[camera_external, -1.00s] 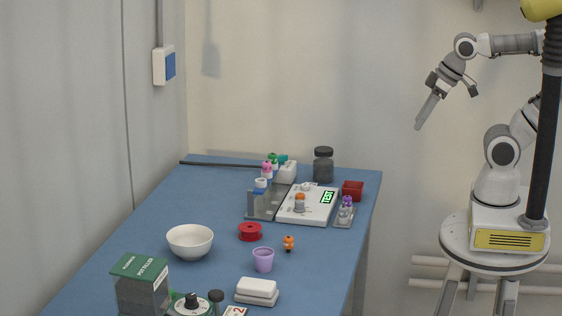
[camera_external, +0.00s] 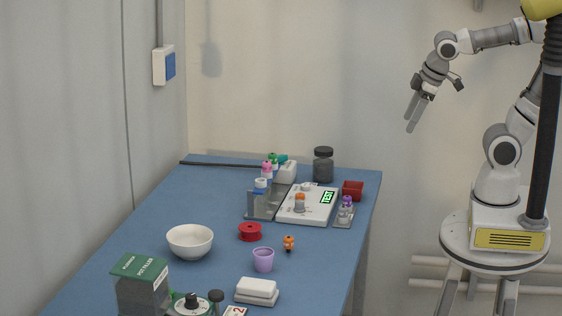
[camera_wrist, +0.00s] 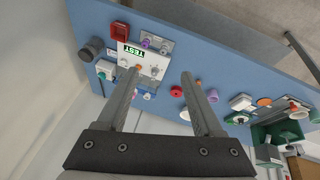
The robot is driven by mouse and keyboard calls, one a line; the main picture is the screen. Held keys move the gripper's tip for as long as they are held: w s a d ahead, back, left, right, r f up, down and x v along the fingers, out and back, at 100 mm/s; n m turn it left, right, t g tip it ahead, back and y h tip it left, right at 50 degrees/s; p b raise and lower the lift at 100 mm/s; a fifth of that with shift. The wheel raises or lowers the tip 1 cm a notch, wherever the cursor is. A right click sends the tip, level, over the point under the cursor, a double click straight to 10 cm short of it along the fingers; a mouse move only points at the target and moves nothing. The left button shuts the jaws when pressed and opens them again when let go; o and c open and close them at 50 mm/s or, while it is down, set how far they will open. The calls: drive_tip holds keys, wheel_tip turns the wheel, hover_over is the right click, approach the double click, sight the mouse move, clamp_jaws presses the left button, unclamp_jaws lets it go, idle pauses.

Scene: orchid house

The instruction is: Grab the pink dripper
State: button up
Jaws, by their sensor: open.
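The pink dripper (camera_external: 266,168), a small bottle with a pink cap, stands in a grey rack (camera_external: 252,206) near the back of the blue table. My gripper (camera_external: 411,124) is in the air to the right of the table, well away from the dripper, pointing down and left. In the wrist view my gripper (camera_wrist: 162,72) has its fingers apart with nothing held between them.
Right of the rack lies a white tester (camera_external: 318,211) marked TEST, with an orange-capped bottle (camera_external: 300,203) on it. A purple-capped bottle (camera_external: 347,206), red box (camera_external: 353,190) and dark jar (camera_external: 323,165) stand near. A white bowl (camera_external: 190,242) and purple cup (camera_external: 263,260) are further forward.

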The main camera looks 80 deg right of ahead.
drive_tip(key=w+d+f+n+g+h, duration=0.1)
drive_tip(key=w+d+f+n+h, duration=0.25)
drive_tip(key=w+n, duration=0.35)
drive_tip(key=n+t+h+p, duration=0.1)
drive_tip(key=n+t+h, duration=0.45)
drive_tip(key=n, duration=1.25)
approach(269, 164)
drive_tip(key=shift+t+y, duration=0.25)
drive_tip(key=shift+y, duration=0.25)
drive_tip(key=x, duration=1.1)
drive_tip(key=shift+s+d+r+p, duration=0.1)
drive_tip(key=shift+d+r+p, duration=0.1)
drive_tip(key=shift+d+p, duration=0.2)
clamp_jaws()
